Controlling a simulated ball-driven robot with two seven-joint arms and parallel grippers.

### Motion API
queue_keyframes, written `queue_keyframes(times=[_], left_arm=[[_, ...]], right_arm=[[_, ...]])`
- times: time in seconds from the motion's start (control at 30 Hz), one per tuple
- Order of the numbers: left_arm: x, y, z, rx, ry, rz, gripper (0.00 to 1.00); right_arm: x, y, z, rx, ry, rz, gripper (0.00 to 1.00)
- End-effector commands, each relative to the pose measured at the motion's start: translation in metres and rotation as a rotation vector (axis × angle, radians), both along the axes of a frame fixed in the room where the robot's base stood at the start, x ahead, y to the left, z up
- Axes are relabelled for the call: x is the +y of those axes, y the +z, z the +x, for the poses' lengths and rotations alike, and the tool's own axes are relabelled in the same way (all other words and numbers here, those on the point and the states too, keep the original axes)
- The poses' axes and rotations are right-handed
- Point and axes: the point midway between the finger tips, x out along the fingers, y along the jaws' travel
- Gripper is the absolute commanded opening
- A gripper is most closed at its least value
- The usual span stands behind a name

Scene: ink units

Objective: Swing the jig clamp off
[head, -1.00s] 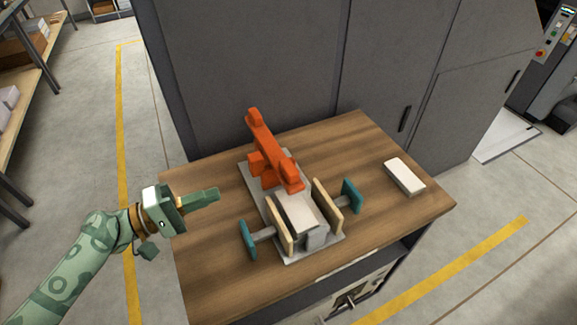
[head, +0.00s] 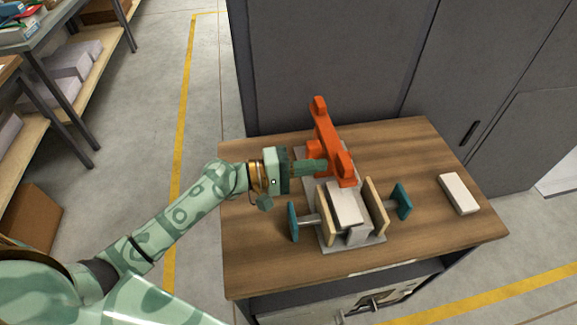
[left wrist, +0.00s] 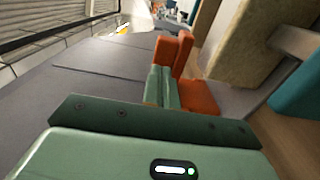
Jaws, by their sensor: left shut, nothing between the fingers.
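The orange jig clamp (head: 326,130) lies lengthwise over the back of the jig's grey base plate (head: 372,243). Its near end is over the back end of a pale block (head: 345,204) between two tan jaws. My left gripper (head: 320,167) is shut and empty, its fingertips at the clamp's left side. In the left wrist view the green fingers (left wrist: 161,89) are right beside the orange clamp (left wrist: 199,96). I cannot tell whether they touch it. My right gripper is not in view.
The jig's teal end pieces (head: 293,222) stick out left and right. A white block (head: 459,194) lies at the right of the wooden tabletop (head: 270,265). A dark grey cabinet (head: 330,60) stands close behind. Shelving (head: 75,65) is at the far left.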

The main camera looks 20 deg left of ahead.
Motion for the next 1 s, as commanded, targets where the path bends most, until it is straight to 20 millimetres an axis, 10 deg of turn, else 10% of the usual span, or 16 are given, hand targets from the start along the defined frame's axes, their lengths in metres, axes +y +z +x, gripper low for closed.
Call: queue_keyframes(times=[1.0], left_arm=[[-0.04, 0.0, 0.021, -0.001, 0.0, 0.001, 0.0]], right_arm=[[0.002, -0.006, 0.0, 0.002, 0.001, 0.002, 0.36]])
